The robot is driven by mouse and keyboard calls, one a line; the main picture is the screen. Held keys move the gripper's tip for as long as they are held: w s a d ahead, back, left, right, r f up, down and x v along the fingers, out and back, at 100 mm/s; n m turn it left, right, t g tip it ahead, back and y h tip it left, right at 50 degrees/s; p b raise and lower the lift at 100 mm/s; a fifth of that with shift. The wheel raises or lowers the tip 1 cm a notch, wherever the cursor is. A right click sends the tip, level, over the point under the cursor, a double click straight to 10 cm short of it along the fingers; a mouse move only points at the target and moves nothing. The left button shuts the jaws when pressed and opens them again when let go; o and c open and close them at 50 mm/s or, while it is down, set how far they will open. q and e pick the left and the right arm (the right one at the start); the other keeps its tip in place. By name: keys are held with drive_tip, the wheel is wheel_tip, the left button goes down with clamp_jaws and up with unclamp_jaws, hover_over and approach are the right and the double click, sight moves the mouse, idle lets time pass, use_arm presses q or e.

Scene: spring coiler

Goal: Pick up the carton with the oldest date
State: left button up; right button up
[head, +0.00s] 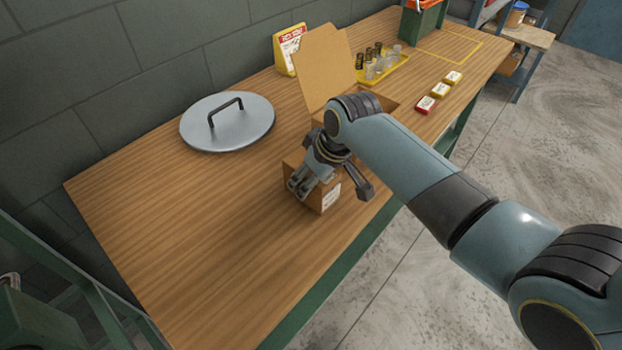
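A small brown carton (318,205) with a white label on its right-hand face stands on the wooden table, below my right gripper. The label's text is too small to read. My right gripper (331,190) is open, with its fingers spread over the carton, one toward its left and one toward its right. I cannot tell whether the fingers touch it. Behind my wrist stands a cardboard box with a raised flap (326,65); my arm hides most of it. My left gripper is not in view.
A round metal lid (228,122) lies at the left. The left front of the table is clear.

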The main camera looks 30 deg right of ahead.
drive_tip(key=shift+r, duration=0.1)
clamp_jaws()
